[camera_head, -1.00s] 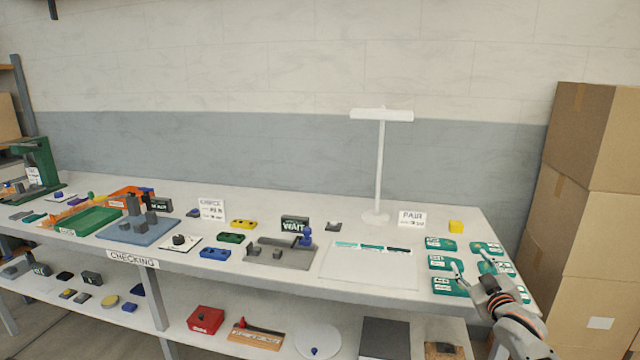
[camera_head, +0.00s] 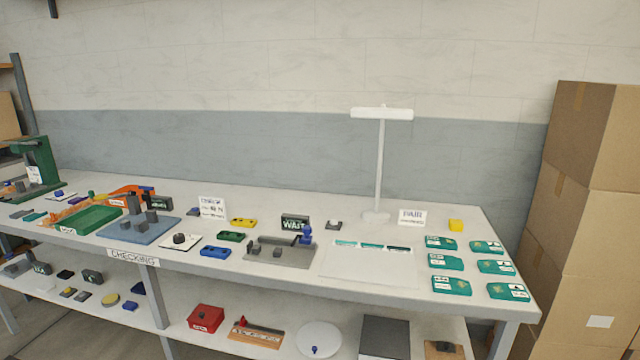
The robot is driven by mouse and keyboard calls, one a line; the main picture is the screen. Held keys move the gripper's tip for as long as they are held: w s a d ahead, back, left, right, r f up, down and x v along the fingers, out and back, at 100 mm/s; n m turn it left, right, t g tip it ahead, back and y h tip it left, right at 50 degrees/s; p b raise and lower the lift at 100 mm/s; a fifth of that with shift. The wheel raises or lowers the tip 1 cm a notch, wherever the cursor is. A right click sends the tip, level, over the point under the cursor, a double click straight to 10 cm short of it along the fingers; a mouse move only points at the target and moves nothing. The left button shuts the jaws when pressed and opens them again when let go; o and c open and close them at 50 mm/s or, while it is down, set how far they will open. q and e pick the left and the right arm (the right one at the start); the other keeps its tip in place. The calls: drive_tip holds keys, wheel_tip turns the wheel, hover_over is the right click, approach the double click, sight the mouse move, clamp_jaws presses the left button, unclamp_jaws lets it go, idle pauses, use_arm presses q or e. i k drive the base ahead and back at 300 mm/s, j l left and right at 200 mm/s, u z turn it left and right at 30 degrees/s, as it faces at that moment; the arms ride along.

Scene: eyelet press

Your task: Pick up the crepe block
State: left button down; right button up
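No block is readably marked as crepe, so I cannot tell for sure which one it is. A small dark block (camera_head: 333,225) sits on a pale base near the lamp's foot. Another dark block (camera_head: 179,239) sits on a white card left of centre. A brown item with something dark on it (camera_head: 444,350) lies on the lower shelf, partly cut off by the frame. Neither of my grippers is in view.
Several teal cases (camera_head: 445,262) lie at the bench's right end. A white lamp stand (camera_head: 378,170) rises behind a pale mat (camera_head: 370,270). A grey fixture (camera_head: 285,252) and blue plate (camera_head: 140,230) stand further left. Cardboard boxes (camera_head: 580,200) are stacked at right.

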sight(455, 225)
drive_tip(key=l+z, duration=0.1)
drive_tip(key=z, duration=0.5)
drive_tip(key=i+l+z, duration=0.25)
drive_tip(key=l+z, duration=0.15)
drive_tip(key=i+l+z, duration=0.35)
drive_tip(key=k+l, duration=0.05)
drive_tip(key=l, duration=0.05)
